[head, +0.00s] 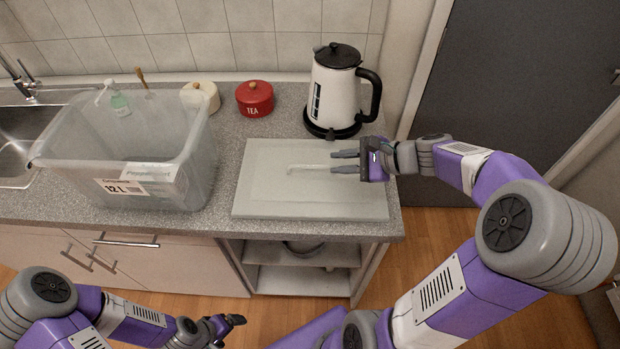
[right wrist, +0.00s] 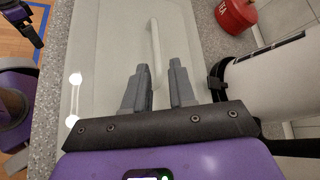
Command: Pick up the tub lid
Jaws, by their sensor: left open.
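The tub lid (head: 262,200) is a pale, translucent rectangular panel lying flat on the counter, with a thin whitish bar handle (head: 305,167) on top. My right gripper (head: 338,161) reaches over it from the right, fingers apart. In the right wrist view, the handle (right wrist: 154,45) runs between the two fingertips (right wrist: 161,70), with a visible gap to the right finger; contact with the left finger cannot be told. The lid (right wrist: 105,60) shows beneath. My left gripper (head: 236,320) is open and empty, low in front of the counter.
A clear plastic tub (head: 195,165) with a 12 L label stands left of the lid. Behind are a red TEA tin (head: 254,100), a cream tin (head: 200,97) and a white kettle (head: 335,88) with a black handle, close to my right gripper. A sink (head: 15,140) is at far left.

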